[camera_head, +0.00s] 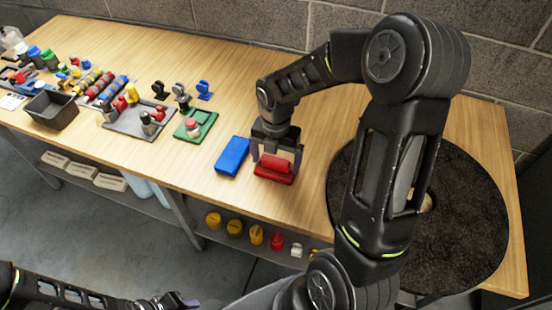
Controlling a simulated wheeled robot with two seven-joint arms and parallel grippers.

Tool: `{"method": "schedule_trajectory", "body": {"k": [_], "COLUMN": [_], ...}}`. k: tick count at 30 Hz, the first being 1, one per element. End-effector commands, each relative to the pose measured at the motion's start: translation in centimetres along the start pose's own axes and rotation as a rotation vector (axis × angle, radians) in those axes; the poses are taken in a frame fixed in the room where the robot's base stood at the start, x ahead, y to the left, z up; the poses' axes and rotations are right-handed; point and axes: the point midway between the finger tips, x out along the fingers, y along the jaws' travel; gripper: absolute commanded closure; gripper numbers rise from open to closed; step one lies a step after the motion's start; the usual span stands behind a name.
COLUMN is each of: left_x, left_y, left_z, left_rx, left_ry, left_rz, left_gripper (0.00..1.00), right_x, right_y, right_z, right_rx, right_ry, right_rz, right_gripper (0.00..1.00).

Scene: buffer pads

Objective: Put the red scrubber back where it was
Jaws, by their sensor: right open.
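The red scrubber (275,170) lies on the wooden table near its front edge, just right of a blue block-shaped pad (232,156). My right gripper (276,159) points down over the scrubber, with its open fingers on either side of it. The fingers partly hide the scrubber, and I cannot tell whether they touch it. My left gripper (178,301) is low at the bottom edge of the view, in front of the table and away from the scrubber. Its jaw state is too small to tell.
A green board (207,127), a grey board (127,122) and a black bin (51,110) stand to the left with many small objects. A round black disc (455,225) is at right, partly behind my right arm. The table behind the gripper is clear.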

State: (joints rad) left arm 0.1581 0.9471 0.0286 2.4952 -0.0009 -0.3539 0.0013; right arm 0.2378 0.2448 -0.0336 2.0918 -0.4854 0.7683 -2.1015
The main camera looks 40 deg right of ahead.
Motion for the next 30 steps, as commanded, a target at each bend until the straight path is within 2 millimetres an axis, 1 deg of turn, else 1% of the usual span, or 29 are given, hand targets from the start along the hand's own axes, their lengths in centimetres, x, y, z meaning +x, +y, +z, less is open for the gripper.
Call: {"method": "schedule_trajectory", "body": {"k": [5,8,11,14,21,24,27,30], "left_x": [-0.1,-0.2,-0.2,-0.1,-0.1,0.0,0.0,0.0], "left_y": [0.0,0.1,0.1,0.1,0.0,0.0,0.0,0.0], "left_z": [0.0,0.0,0.0,0.0,0.0,0.0,0.0,0.0], "left_rx": [0.0,0.0,0.0,0.0,0.0,0.0,0.0,0.0], "left_ry": [0.0,0.0,0.0,0.0,0.0,0.0,0.0,0.0], "left_rz": [0.0,0.0,0.0,0.0,0.0,0.0,0.0,0.0], "left_gripper": [0.64,0.64,0.64,0.64,0.64,0.64,0.64,0.64], "right_x": [-0.2,-0.7,-1.7,-3.4,-8.4,-10.2,-11.5,-12.2], "right_y": [0.0,0.0,0.1,0.1,0.1,0.1,0.1,0.0], "right_z": [0.0,0.1,0.1,0.1,0.1,0.1,0.1,0.0], "right_rx": [0.0,0.0,0.0,0.001,0.0,0.0,0.001,0.0], "right_ry": [0.0,-0.002,-0.004,-0.004,-0.004,-0.003,-0.002,-0.001], "right_rz": [0.0,0.002,0.002,0.004,0.004,0.003,0.002,0.001], "right_gripper": [0.06,0.06,0.06,0.06,0.06,0.06,0.06,0.06]}}
